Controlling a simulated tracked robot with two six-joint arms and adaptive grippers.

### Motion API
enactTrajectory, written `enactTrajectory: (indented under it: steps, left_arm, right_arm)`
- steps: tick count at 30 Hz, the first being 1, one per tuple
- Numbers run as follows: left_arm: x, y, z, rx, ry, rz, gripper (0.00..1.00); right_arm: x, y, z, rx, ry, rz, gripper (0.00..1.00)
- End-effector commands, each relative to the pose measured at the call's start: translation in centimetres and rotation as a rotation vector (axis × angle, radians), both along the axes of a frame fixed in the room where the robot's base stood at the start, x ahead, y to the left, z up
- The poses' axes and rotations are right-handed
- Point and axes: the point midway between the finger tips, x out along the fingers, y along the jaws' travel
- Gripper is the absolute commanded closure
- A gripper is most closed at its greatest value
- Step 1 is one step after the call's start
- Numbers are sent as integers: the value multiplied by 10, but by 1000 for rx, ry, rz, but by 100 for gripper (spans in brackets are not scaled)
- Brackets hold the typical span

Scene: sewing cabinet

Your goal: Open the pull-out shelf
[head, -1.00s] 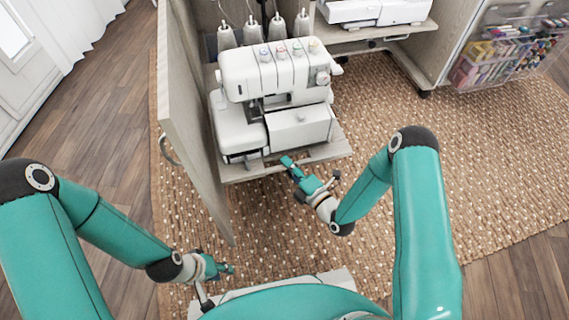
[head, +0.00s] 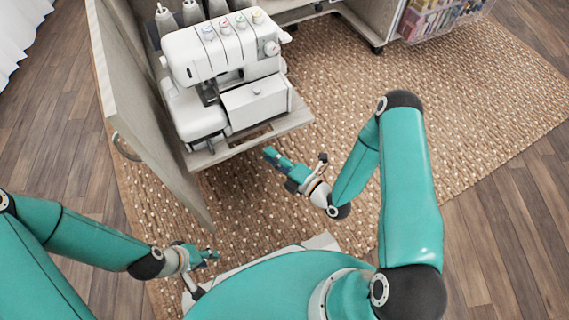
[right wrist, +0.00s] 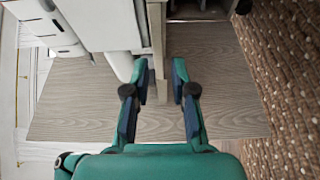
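The pull-out shelf (head: 285,126) is a pale wooden board that juts from the cabinet, with a white overlock machine (head: 228,60) on it. A slot (head: 250,138) shows near its front edge. My right gripper (head: 270,152) is just in front of that edge. In the right wrist view its two fingers (right wrist: 156,85) are apart, and the shelf's thin edge (right wrist: 157,40) shows between them without visible clamping. Whether the edge lies between the fingertips in depth I cannot tell. My left gripper (head: 213,256) hangs low at the left, away from the shelf; its finger gap is unclear.
The cabinet door (head: 140,110) stands open left of the shelf, with a curved handle (head: 126,147). A clear bin of supplies (head: 445,18) is at the upper right. The woven rug (head: 470,130) is clear on the right.

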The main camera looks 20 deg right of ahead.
Motion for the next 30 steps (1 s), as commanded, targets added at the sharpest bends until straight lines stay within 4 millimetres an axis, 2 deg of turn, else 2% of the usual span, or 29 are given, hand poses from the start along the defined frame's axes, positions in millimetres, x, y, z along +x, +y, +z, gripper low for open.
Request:
enactTrajectory:
  steps: [3, 9, 26, 30]
  left_arm:
    - [0, 0, 0, 0, 0, 0, 66]
    - [0, 0, 0, 0, 0, 0, 66]
    - [0, 0, -1, 0, 0, 0, 66]
    - [0, 0, -1, 0, 0, 0, 66]
  right_arm:
    - [-20, -12, -1, 1, 4, -5, 75]
    - [-39, -20, -1, 0, 3, -2, 75]
    - [-42, -21, -1, 0, 1, -1, 75]
    - [-40, -12, 5, -5, -13, 25, 75]
